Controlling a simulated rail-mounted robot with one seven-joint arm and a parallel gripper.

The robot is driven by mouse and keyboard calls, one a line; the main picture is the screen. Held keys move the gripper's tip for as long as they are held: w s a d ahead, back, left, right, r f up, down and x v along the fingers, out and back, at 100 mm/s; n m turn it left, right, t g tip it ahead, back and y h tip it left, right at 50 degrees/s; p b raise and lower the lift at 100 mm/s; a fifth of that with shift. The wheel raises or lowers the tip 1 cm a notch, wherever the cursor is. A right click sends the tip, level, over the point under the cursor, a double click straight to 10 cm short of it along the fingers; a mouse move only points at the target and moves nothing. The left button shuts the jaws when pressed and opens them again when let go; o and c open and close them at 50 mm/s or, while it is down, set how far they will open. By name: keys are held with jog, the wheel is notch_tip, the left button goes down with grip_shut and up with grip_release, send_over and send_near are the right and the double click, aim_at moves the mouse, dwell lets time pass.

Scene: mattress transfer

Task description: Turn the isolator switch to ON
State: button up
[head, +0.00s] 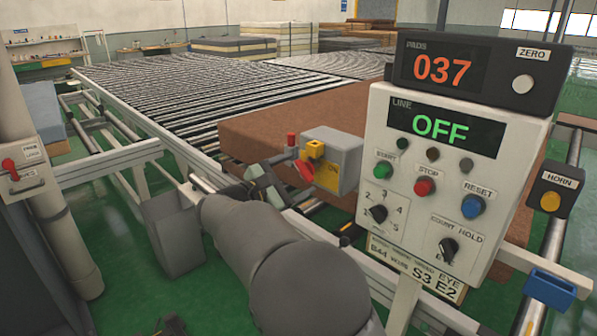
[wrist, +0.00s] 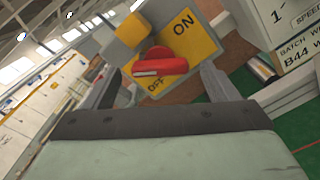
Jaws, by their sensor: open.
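The isolator is a grey box (head: 338,160) beside the conveyor in the head view. It has a yellow plate (wrist: 195,42) marked ON and OFF, and a red knob (head: 304,172). In the wrist view the red knob (wrist: 165,62) shows a white stripe at its left end, on the OFF side of the plate. My gripper (head: 272,184) is open, just left of the box in the head view. In the wrist view its fingers (wrist: 160,72) stand apart, one on each side of the knob in the picture. I cannot tell whether they touch it.
A control panel (head: 455,190) reading OFF stands close on the right, under a counter (head: 475,70) showing 037. A brown mattress (head: 270,125) lies on the roller conveyor (head: 150,95) behind the isolator. A yellow block (wrist: 133,30) juts from the isolator by the knob.

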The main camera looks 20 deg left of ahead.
jog(key=shift+x, duration=0.85)
jog(key=c, duration=1)
